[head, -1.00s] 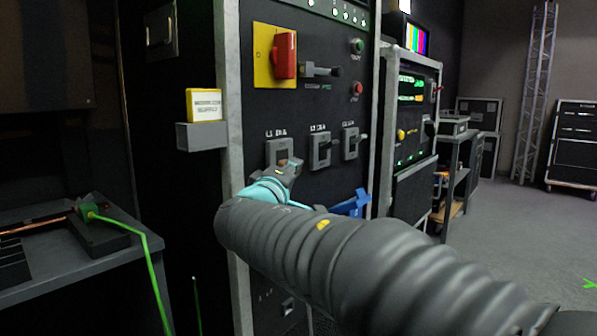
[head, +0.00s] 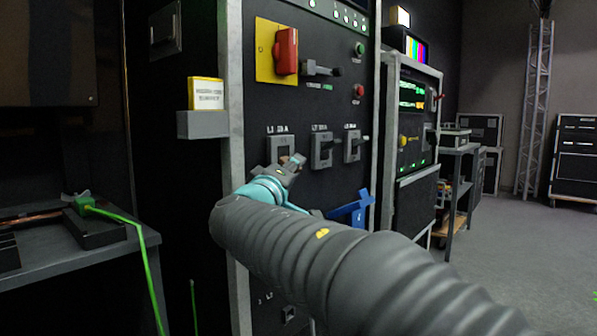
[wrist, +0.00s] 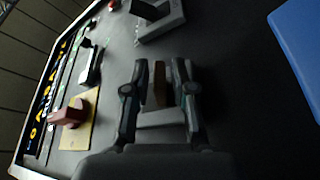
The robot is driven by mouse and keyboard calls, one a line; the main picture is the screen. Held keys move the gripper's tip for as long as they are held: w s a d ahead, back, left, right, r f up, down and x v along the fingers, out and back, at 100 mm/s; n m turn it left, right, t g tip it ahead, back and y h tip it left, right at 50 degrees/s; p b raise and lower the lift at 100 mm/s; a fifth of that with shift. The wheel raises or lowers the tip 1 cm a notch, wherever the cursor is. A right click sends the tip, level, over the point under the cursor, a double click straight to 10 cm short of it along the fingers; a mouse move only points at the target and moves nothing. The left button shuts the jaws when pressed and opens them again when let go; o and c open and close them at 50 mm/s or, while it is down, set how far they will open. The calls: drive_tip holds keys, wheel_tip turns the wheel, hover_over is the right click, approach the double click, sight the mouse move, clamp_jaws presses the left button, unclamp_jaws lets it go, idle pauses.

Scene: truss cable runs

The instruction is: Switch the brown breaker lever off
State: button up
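The brown breaker lever (wrist: 160,84) stands between my two fingers in the wrist view, with a thin dark gap seeming to show on each side. My gripper (wrist: 160,72) is open around it. The lever's grey breaker frame (wrist: 163,118) lies behind the fingers. In the head view, that left breaker frame (head: 281,146) is the first of three in a row on the black panel. My gripper (head: 290,163) is at its lower part and hides most of the lever; a bit of brown shows there.
Two more breakers with dark levers (head: 321,150) (head: 352,146) sit close to the right. A red rotary switch (head: 287,51) on a yellow plate is above. A grey ledge (head: 203,124) holds a yellow-edged card at left. A blue part (head: 350,210) is at lower right.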

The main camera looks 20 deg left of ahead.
idle(0.3)
drive_tip(key=shift+s, duration=0.2)
drive_tip(key=shift+s+a+f, duration=0.1)
drive_tip(key=shift+s+f, duration=0.15)
drive_tip(key=shift+s, duration=1)
drive_tip(key=shift+s+f, duration=0.3)
drive_tip(key=shift+s, duration=0.9)
drive_tip(key=shift+s+a+f, duration=0.1)
drive_tip(key=shift+s+f, duration=0.15)
drive_tip(key=shift+s, duration=1)
drive_tip(key=shift+d, duration=0.1)
